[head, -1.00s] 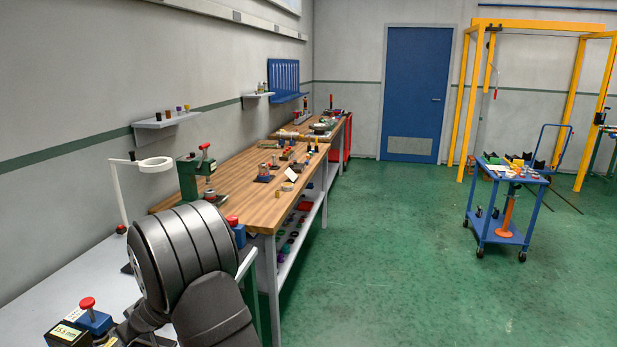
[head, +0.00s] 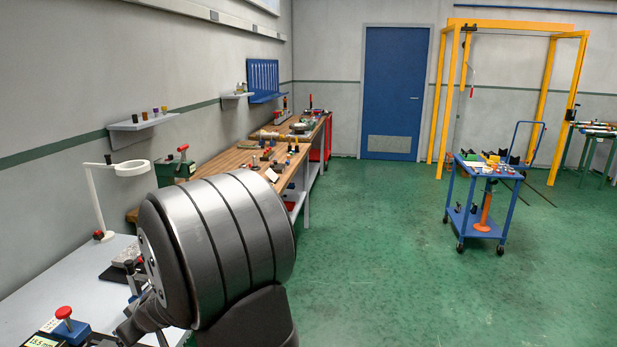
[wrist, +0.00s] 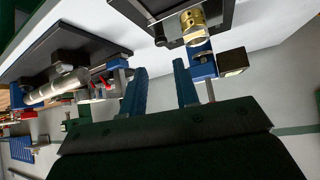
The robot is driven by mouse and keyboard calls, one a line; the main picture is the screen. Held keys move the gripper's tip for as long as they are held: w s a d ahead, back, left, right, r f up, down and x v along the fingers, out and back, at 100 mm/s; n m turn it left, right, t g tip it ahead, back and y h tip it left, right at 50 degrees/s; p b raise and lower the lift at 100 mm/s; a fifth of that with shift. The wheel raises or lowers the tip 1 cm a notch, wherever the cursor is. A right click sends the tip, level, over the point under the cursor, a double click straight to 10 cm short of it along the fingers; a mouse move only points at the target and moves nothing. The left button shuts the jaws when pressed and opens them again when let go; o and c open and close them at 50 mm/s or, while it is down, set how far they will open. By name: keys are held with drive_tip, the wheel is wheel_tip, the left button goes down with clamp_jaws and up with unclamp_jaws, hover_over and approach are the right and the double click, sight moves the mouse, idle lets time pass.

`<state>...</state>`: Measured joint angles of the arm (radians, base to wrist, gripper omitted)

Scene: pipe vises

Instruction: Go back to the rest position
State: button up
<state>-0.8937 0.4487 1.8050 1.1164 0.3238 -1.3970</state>
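My gripper (wrist: 162,88) shows in the wrist view as two blue fingers held apart with nothing between them. Beyond the fingers, a brass-coloured cylinder (wrist: 194,26) sits in a blue holder on a dark plate. At the left of the wrist view, a silver pipe (wrist: 58,86) lies in a blue and red fixture on another dark plate. Both stand apart from the fingers. In the head view my large dark arm joint covers much of the near bench, and I cannot make out the fingertips there.
A red-knobbed blue fixture (head: 66,326) and a white ring lamp (head: 103,205) stand on the grey near bench (head: 75,272). A wooden workbench (head: 232,158) runs along the wall behind. A blue cart (head: 483,193) stands at the right. The green floor between is clear.

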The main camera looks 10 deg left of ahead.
drive_tip(key=shift+s+d+r, duration=0.1)
drive_tip(key=shift+d+r, duration=0.4)
clamp_jaws()
drive_tip(key=w+d+m+g, duration=0.5)
drive_tip(key=w+d+m, duration=0.1)
drive_tip(key=m, duration=0.6)
drive_tip(key=x, duration=1)
drive_tip(key=shift+a+f, duration=0.15)
drive_tip(key=shift+f, duration=0.05)
drive_tip(key=shift+s+a, duration=0.2)
drive_tip(key=shift+a, duration=0.75)
drive_tip(key=shift+s+a, duration=0.25)
drive_tip(key=shift+a, duration=0.7)
